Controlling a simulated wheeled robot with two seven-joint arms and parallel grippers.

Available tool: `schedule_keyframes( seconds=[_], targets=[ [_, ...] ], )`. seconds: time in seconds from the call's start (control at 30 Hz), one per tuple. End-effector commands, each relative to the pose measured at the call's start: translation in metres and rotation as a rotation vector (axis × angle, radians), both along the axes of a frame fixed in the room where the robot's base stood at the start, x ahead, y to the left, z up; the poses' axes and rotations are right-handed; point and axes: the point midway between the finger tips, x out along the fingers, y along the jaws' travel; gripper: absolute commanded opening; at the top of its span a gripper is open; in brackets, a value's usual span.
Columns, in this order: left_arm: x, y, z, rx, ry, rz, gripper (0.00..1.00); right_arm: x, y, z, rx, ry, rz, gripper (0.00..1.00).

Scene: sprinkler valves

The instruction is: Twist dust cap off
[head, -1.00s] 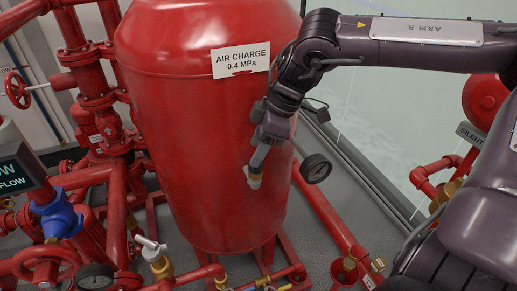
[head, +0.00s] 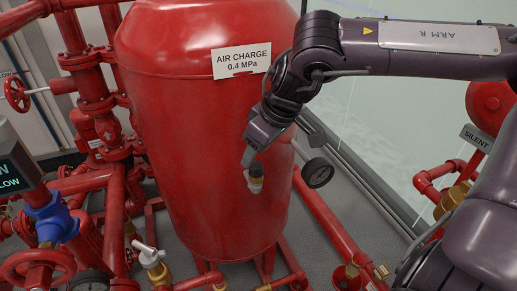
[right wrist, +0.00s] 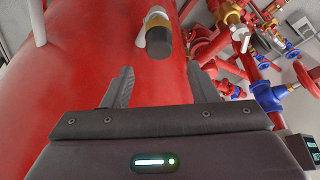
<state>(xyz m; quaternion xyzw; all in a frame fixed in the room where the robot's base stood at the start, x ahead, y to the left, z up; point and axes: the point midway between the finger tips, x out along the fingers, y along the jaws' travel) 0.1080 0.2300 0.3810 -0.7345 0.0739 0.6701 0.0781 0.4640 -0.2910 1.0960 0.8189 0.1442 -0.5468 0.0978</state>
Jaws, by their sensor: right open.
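The dust cap (right wrist: 158,43) is a small dark cylinder on the end of a brass fitting (right wrist: 155,20) on the red tank. In the head view the brass fitting (head: 256,187) stands out from the lower right of the tank, its upper end partly hidden by the gripper. My right gripper (head: 250,161) is just above the fitting, pointing down. In the right wrist view my right gripper (right wrist: 161,70) is open, with nothing between its fingers. The cap lies just beyond the fingertips, roughly midway between them. My left gripper is not in view.
The red tank (head: 200,130) carries an AIR CHARGE label (head: 240,61). A round gauge (head: 318,173) stands close right of the gripper. Red pipes and a blue valve (head: 52,220) crowd the left. A glass panel (head: 390,130) stands behind the arm.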

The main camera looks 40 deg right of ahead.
Motion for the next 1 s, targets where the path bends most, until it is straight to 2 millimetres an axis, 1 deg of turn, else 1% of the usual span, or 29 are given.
schedule_keyframes(
  seconds=[0.13, 0.27, 0.8, 1.0],
  targets=[
    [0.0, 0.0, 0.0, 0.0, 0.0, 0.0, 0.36, 0.0, 0.0, -0.001, 0.001, 0.0, 0.001, 0.53],
    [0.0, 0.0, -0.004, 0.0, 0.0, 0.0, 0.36, 0.0, 0.0, -0.005, 0.0, 0.001, 0.001, 0.53],
    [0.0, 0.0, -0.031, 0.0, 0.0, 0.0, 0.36, 0.0, 0.0, -0.038, 0.001, 0.0, 0.003, 0.53],
    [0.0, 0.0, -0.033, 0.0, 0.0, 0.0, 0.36, 0.0, 0.0, -0.041, 0.001, 0.0, 0.003, 0.53]
  ],
)
